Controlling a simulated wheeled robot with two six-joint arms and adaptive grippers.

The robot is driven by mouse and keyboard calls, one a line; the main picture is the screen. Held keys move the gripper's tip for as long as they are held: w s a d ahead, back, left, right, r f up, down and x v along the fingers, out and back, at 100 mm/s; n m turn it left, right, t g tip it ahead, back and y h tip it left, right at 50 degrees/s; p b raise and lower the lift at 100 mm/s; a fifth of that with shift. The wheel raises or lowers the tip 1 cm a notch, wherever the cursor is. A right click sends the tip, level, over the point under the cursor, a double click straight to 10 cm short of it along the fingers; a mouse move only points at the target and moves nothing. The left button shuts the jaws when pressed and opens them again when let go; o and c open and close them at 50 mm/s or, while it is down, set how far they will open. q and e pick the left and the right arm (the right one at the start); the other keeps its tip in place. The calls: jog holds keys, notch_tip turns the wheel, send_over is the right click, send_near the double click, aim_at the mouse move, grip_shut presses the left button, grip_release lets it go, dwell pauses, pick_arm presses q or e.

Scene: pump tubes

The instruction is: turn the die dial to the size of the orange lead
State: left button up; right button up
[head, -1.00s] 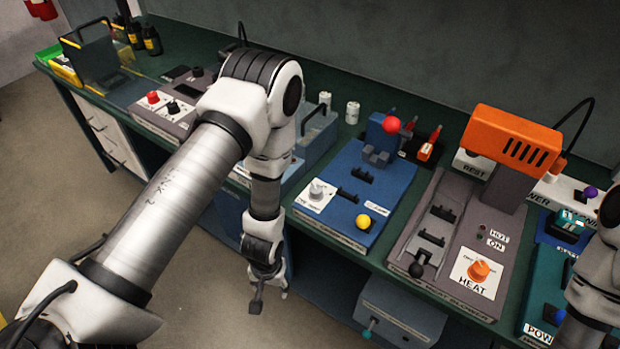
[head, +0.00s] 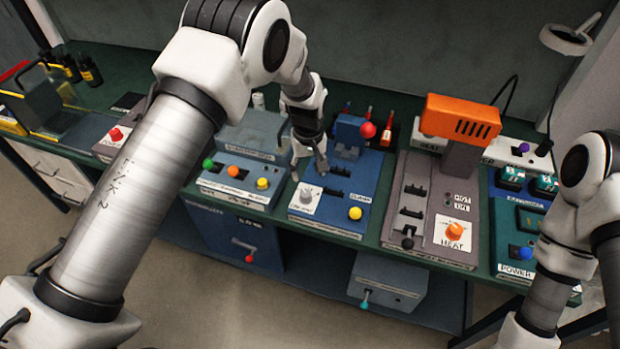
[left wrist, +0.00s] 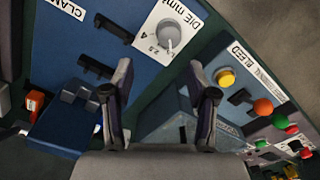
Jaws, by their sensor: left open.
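The die dial is a grey knob (head: 306,194) on a white plate at the front left of the blue clamp unit (head: 330,220). In the left wrist view the dial (left wrist: 169,34) sits at the top centre, its plate marked "DIE mm" with numbers including 4 and 2.5. My left gripper (head: 309,172) is open and empty above the blue unit, just behind the dial in the head view. In the left wrist view its fingertips (left wrist: 160,75) are apart, with the dial beyond them. My right gripper is outside the frames.
Left of the dial is a grey-blue bleed unit (head: 236,186) with green, orange and yellow buttons. The blue unit has a yellow button (head: 355,213) and a red-ball lever (head: 367,130). Right of it stand a blower unit (head: 428,220) with orange head (head: 462,117) and my right arm.

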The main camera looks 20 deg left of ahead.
aim_at(306, 192)
pick_arm(q)
jog(key=f, duration=0.1)
jog(key=s+f+p, duration=0.1)
jog(key=s+f, duration=0.1)
jog(key=shift+s+a+f+p, duration=0.15)
jog(key=shift+s+a+p, duration=0.1)
jog(key=shift+a+p, duration=0.05)
jog(key=f, duration=0.1)
jog(key=w+f, duration=0.1)
jog(key=f, duration=0.1)
jog(key=shift+w+d+f, duration=0.15)
jog(key=shift+f, duration=0.15)
jog(key=shift+r, duration=0.1)
jog(key=shift+s+r, duration=0.15)
jog(key=shift+s, duration=0.15)
jog(key=c, duration=1)
grip_shut()
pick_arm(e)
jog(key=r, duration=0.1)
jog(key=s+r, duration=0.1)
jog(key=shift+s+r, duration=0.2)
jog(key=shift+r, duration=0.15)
